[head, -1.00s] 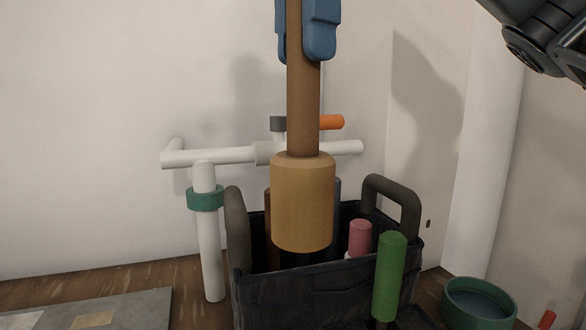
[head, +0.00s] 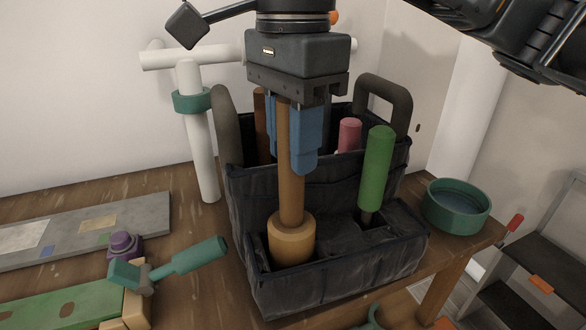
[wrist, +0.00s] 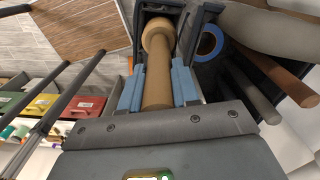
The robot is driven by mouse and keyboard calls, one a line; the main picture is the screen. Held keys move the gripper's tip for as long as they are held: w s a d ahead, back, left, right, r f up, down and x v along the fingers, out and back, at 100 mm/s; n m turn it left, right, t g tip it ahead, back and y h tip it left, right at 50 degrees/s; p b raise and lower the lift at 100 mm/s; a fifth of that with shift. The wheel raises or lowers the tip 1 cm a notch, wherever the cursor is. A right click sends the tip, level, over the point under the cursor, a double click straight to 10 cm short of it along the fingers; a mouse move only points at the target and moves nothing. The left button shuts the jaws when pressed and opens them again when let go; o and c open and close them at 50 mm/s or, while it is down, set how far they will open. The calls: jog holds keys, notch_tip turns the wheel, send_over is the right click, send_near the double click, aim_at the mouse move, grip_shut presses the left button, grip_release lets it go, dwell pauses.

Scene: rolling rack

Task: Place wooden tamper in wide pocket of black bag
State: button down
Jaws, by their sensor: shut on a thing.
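The wooden tamper (head: 291,190) is upright, its wide light-wood head (head: 291,241) at the bottom, inside the front left pocket of the black bag (head: 335,272). My gripper (head: 291,165) is shut on the tamper's brown handle with its blue fingers, above the pocket. In the wrist view, the tamper (wrist: 158,80) runs away from between the blue fingers (wrist: 157,90) into the dark pocket. The lowest part of the head is hidden by the pocket's front wall. I cannot tell whether it touches the pocket floor.
A green-handled tool (head: 375,170) stands in the bag's front right part, and a pink handle (head: 349,134) behind it. A white pipe stand (head: 198,130) is behind left. A green round dish (head: 456,205) is at right. A teal-handled tool (head: 190,259) lies at front left.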

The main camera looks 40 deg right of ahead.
aim_at(293, 177)
jog(key=shift+f, duration=2.35)
jog(key=c, duration=1.1)
grip_release()
notch_tip(293, 177, up, 12)
jog(key=shift+r, duration=0.2)
jog(key=shift+s, duration=0.1)
